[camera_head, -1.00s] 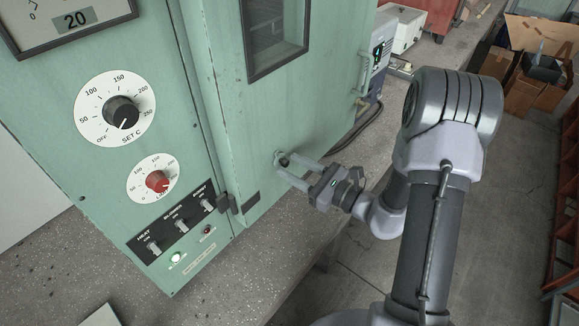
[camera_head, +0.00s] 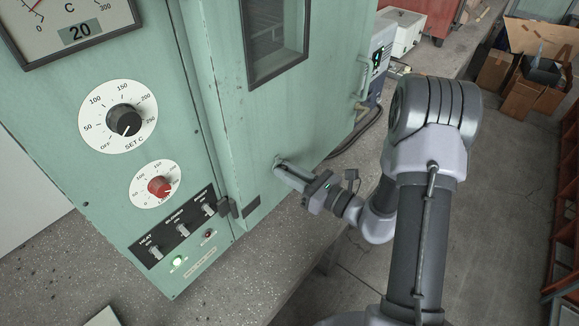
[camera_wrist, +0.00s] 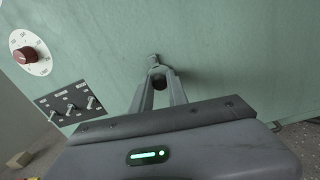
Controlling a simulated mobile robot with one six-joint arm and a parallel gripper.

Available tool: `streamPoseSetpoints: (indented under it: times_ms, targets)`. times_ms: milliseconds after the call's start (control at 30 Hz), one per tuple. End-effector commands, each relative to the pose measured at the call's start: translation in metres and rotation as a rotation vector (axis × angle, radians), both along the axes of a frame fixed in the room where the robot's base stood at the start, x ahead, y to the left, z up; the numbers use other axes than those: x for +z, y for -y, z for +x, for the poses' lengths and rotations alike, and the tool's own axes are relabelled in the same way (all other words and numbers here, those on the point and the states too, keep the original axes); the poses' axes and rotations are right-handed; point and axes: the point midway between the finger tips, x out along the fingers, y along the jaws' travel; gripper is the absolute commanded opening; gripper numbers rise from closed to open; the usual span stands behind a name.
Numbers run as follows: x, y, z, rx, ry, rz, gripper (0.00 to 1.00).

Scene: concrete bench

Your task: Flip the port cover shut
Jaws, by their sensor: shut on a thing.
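The port cover (camera_head: 277,160) is a small metal piece low on the front of the green oven door. In the wrist view the cover (camera_wrist: 153,59) shows just beyond my fingertips. My gripper (camera_head: 281,166) reaches the door from the right. In the wrist view its two fingers (camera_wrist: 161,73) converge and are shut on the port cover. The tips hide part of the cover and the port around it, so I cannot tell how far it is turned.
The green oven panel carries a black SET C dial (camera_head: 124,120), a red dial (camera_head: 159,186) and several toggle switches (camera_head: 182,229). A dark door latch (camera_head: 229,207) sits left of my gripper. The speckled bench (camera_head: 290,250) is bare below. A grey power supply (camera_head: 378,60) stands behind.

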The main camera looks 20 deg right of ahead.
Motion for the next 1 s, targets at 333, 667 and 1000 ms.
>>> streamPoseSetpoints:
  times_ms: [333, 667, 1000]
  targets:
    - [0.0, -0.001, -0.001, 0.001, -0.022, 0.031, 0.29]
    - [0.0, -0.001, -0.001, 0.001, -0.021, 0.029, 0.41]
    - [0.0, 0.015, -0.018, -0.004, -0.024, 0.03, 0.41]
